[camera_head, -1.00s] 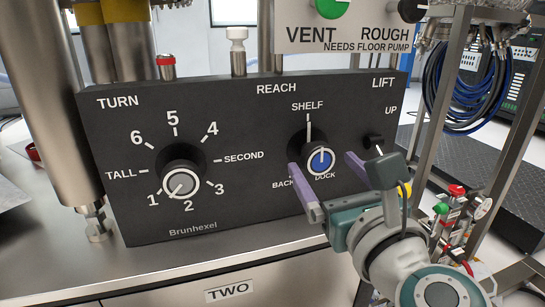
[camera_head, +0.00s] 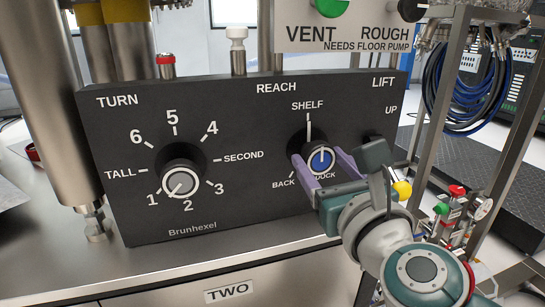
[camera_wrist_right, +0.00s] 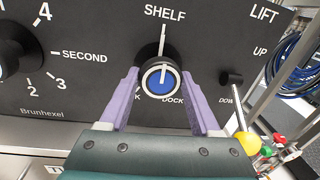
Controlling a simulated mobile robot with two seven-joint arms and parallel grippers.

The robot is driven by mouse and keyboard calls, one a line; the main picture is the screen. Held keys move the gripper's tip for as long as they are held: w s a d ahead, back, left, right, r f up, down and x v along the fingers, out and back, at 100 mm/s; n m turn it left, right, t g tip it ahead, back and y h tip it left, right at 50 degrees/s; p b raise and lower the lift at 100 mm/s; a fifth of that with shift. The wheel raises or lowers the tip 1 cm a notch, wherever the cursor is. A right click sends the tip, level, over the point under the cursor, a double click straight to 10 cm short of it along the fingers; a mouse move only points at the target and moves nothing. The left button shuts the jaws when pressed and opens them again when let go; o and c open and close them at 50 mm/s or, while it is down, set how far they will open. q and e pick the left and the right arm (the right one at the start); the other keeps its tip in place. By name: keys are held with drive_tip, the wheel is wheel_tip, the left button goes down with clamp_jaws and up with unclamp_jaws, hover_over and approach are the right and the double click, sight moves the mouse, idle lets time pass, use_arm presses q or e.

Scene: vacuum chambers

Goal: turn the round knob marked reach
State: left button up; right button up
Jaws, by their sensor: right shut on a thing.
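The reach knob (camera_head: 321,160) is a round black knob with a blue, white-ringed face, below the word REACH on the black panel. A short, slightly tilted white line crosses its face; I cannot tell which end points. SHELF is printed above it, BACK at lower left and DOCK below. My right gripper (camera_head: 319,161) has its purple fingers on either side of the knob and is shut on it. The wrist view also shows the knob (camera_wrist_right: 160,80) between the fingers (camera_wrist_right: 160,76), which partly cover the BACK label. My left gripper is not in view.
The turn knob (camera_head: 180,181) is to the left on the same panel (camera_head: 250,200). The small lift switch (camera_wrist_right: 230,78) is close to the right finger. A metal frame (camera_head: 433,100) with cables and small valves (camera_head: 455,205) stands to the right.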

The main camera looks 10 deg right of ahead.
drive_tip(key=c, duration=0.4)
drive_tip(key=shift+c, duration=0.2)
